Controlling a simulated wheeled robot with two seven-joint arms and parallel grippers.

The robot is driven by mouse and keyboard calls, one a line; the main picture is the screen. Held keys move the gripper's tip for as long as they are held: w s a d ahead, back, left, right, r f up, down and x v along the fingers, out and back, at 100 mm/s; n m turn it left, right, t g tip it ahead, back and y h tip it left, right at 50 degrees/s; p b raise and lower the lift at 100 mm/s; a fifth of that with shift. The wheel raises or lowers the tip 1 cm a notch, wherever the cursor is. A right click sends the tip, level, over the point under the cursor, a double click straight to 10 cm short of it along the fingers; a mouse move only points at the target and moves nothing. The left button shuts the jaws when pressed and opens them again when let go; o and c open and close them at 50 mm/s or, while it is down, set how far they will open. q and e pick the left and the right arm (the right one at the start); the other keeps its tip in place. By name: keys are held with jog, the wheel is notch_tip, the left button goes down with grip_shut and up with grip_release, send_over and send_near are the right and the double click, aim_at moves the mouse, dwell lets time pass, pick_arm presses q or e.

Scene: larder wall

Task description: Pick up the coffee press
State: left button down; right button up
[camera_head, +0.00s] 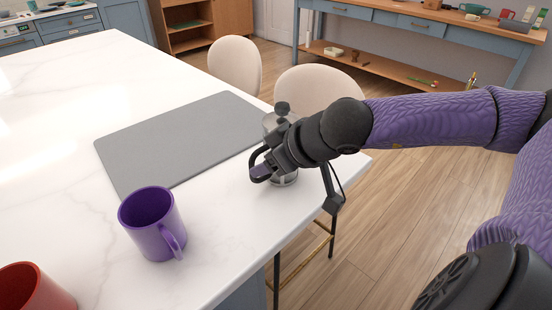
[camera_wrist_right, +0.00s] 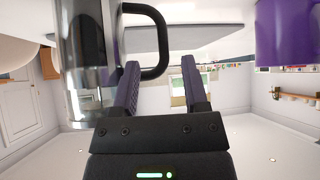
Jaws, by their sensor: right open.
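The coffee press (camera_head: 285,180) stands upright on the white counter near its right edge. It has a glass and metal body, a dark knob on top and a black loop handle. My right arm hides much of it in the head view. In the right wrist view its body (camera_wrist_right: 85,60) fills the left side, and its handle (camera_wrist_right: 160,40) reaches across in front of the fingertips. My right gripper (camera_wrist_right: 160,70) is open at the handle, with the handle's lower end close to the left finger. I cannot tell whether they touch. My left gripper is out of view.
A purple mug (camera_head: 147,222) stands left of the press, and a red mug (camera_head: 32,290) is at the bottom left corner. A grey mat (camera_head: 180,140) lies behind the purple mug. Two cream chairs (camera_head: 235,65) stand beyond the counter edge. The counter's far left is clear.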

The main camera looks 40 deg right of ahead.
aim_at(253, 180)
jog(key=shift+b+x, duration=0.3)
jog(key=shift+x, duration=2.25)
jog(key=shift+a+r, duration=0.1)
jog(key=shift+a, duration=0.05)
jog(key=shift+c, duration=0.2)
grip_shut()
